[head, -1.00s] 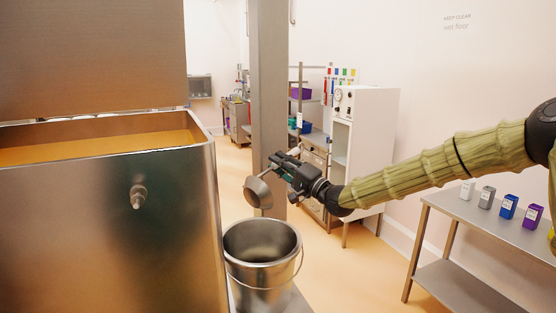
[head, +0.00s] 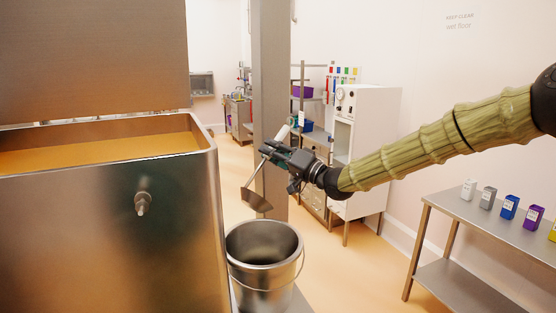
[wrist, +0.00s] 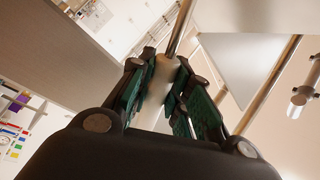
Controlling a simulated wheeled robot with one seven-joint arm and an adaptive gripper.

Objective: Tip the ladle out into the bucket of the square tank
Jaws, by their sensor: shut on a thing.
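The ladle (head: 255,198) is a metal cup on a thin shaft, with a pale handle that also shows in the wrist view (wrist: 158,88). My gripper (head: 277,154) is shut on this handle; both finger pads press on it in the wrist view. In the head view the ladle's cup hangs down at a steep tilt, above the bucket's rim and apart from it. The metal bucket (head: 265,286) stands upright beside the square tank (head: 110,230). The bucket's bottom and the inside of the cup are hidden.
A grey column (head: 271,90) stands just behind my gripper and the bucket. A tap-like fitting (head: 143,203) sticks out of the tank's front. A metal table (head: 480,225) with several small coloured containers is at the right. The floor between is clear.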

